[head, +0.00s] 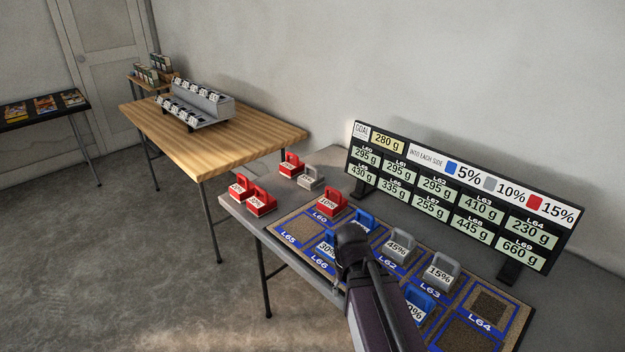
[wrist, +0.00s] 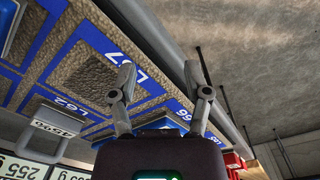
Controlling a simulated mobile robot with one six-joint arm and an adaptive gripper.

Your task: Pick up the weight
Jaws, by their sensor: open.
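Several handled weights stand on the grey table: red ones (head: 332,205) to the left, a blue one (head: 326,244) on the mat near L66, another blue one (head: 364,219) behind my arm, a grey 45% weight (head: 398,247), a grey 15% weight (head: 440,271) and a blue one (head: 419,302) at the front. The task does not say which weight. My gripper (wrist: 160,68) is open and empty, its fingers spread over the mat's edge. In the wrist view a blue weight (wrist: 165,122) shows partly behind the gripper body, and the grey 45% weight (wrist: 47,130) is at left.
The mat (head: 285,226) has blue-framed labelled squares, some bare. A display board (head: 460,197) stands along the table's back by the wall. A grey weight (head: 311,178) stands off the mat. A wooden table (head: 270,132) with a stepped rack (head: 205,108) is at left.

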